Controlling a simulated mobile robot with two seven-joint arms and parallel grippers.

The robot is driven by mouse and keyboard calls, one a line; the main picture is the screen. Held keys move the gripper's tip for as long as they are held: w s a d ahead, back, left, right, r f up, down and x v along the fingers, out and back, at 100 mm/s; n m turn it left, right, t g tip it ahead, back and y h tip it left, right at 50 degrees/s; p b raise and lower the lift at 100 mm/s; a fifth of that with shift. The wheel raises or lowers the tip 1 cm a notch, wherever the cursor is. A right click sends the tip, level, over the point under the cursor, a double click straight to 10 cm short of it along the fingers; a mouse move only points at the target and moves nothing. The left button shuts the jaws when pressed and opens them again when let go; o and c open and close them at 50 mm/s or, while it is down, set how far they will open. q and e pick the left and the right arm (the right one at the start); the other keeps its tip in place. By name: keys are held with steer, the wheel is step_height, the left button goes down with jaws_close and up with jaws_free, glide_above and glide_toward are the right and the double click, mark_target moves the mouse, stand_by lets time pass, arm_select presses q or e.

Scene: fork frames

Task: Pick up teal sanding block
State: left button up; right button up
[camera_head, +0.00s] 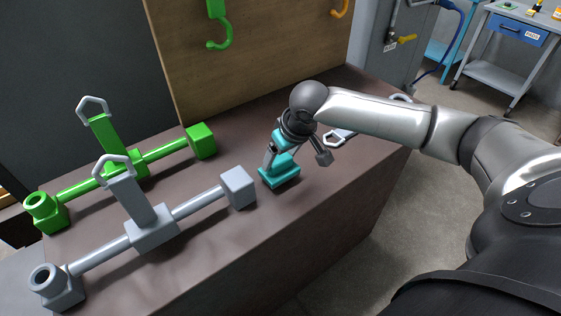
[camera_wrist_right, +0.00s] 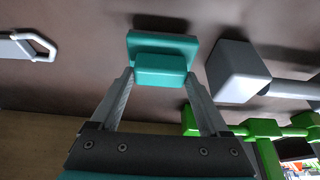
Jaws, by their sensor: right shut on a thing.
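The teal sanding block (camera_head: 280,178) is at the right part of the brown tabletop in the head view. It has a wide flat base and a narrower raised grip. My right gripper (camera_head: 279,160) comes down on it from above. In the right wrist view the two fingers of this gripper (camera_wrist_right: 160,76) close on either side of the raised grip of the block (camera_wrist_right: 162,46). Whether the base touches the tabletop or is slightly lifted is hard to tell. My left gripper is not in view.
A grey fixture (camera_head: 150,225) with a block end lies just left of the sanding block. A green fixture (camera_head: 125,165) lies behind it. A metal-looped object (camera_head: 340,137) is behind my right arm. A wooden board (camera_head: 245,50) with hooks stands at the back.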

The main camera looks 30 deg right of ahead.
mark_target(280, 160)
step_height(280, 160, up, 18)
steer(key=p, duration=0.3)
steer(key=shift+p, duration=0.4)
steer(key=shift+r, duration=0.1)
